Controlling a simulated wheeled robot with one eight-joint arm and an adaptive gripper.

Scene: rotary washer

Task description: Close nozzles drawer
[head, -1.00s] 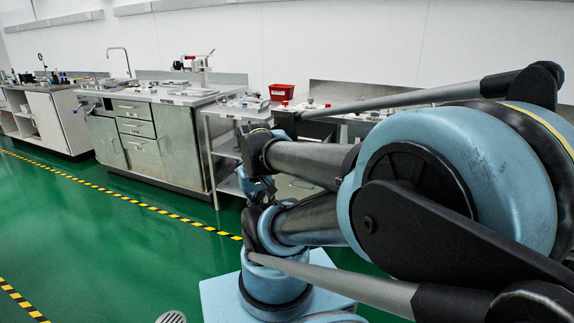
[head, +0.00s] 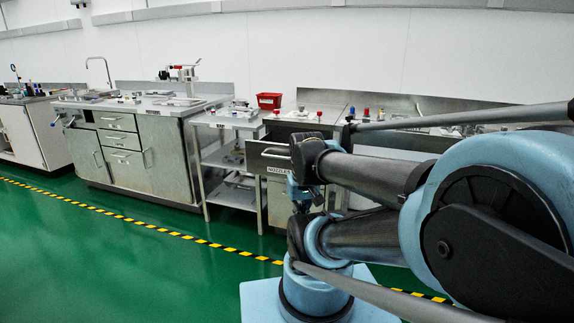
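The nozzles drawer (head: 268,155) is in the metal cabinet right of the open shelf unit. Its front, with a bar handle, stands out past the cabinet's left edge, so it looks pulled open. A label that seems to read NOZZLES (head: 279,169) sits just below the handle. My arm covers the right part of the drawer and cabinet. I cannot make out my gripper's fingers; the arm's large blue and black links fill the right side, in front of the cabinet.
A steel shelf unit (head: 229,160) stands left of the drawer cabinet. Further left is a sink counter (head: 166,160) with closed drawers and doors. A red bin (head: 269,101) stands at the back. The green floor (head: 130,255) in front is clear, with yellow-black tape.

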